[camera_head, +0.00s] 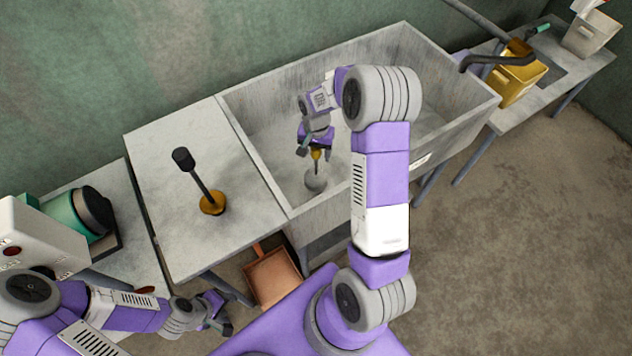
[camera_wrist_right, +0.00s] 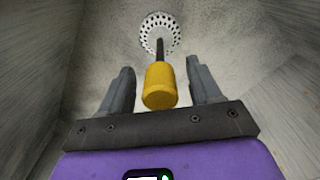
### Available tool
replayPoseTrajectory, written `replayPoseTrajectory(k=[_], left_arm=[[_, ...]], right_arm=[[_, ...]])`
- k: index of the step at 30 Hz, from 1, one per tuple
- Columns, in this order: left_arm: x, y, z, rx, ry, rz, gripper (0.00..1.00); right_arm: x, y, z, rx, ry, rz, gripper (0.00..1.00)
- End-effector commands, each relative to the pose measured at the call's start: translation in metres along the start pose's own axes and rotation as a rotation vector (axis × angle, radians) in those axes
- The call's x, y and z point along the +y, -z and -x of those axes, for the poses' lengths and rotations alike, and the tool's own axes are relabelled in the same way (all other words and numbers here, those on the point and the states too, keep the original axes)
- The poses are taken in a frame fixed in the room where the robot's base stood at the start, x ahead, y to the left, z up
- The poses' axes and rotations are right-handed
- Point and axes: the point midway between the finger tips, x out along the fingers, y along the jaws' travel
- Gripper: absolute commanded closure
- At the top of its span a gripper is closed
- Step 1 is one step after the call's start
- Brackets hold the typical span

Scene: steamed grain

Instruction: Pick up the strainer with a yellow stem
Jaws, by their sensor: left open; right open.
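The strainer with a yellow stem (camera_head: 316,181) stands in the large grey sink, its round perforated head down at the basin floor. In the right wrist view its yellow handle (camera_wrist_right: 160,86) sits between the two fingers, with the dark rod and white perforated head (camera_wrist_right: 159,22) beyond. My right gripper (camera_head: 311,150) is open above the strainer, fingers on either side of the yellow handle with gaps showing. My left gripper (camera_head: 222,312) is open and empty, low in front of the table, away from the strainer.
The sink (camera_head: 262,88) has high walls around the strainer. A copper-coloured bin (camera_head: 272,277) is below. A yellow container (camera_head: 520,80) stands on the far right table.

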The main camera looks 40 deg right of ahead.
Motion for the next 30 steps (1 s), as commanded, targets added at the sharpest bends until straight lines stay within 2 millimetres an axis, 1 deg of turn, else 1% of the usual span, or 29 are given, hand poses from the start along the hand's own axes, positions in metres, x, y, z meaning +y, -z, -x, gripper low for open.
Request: replayPoseTrajectory(k=[4, 5, 12, 17, 28, 30], left_arm=[[0.0003, 0.0, 0.0007, 0.0, 0.0, 0.0, 0.57], [0.0003, 0.0, 0.0007, 0.0, 0.0, 0.0, 0.57], [0.0003, 0.0, 0.0007, 0.0, 0.0, 0.0, 0.57], [0.0003, 0.0, 0.0007, 0.0, 0.0, 0.0, 0.57], [0.0003, 0.0, 0.0007, 0.0, 0.0, 0.0, 0.57], [0.0006, 0.0, 0.0015, 0.0, 0.0, 0.0, 0.57]], right_arm=[[-0.0002, 0.0002, 0.0011, 0.001, 0.001, 0.0, 0.37], [-0.0002, 0.0002, 0.0011, 0.001, 0.001, 0.0, 0.38], [-0.0002, 0.0002, 0.0013, 0.001, 0.001, 0.0, 0.75], [-0.0002, 0.0002, 0.0014, 0.001, 0.001, 0.0, 0.99], [-0.0004, 0.0004, 0.002, 0.002, 0.002, 0.0, 1.0], [-0.0005, 0.0006, 0.0045, 0.002, 0.002, 0.0, 1.0]])
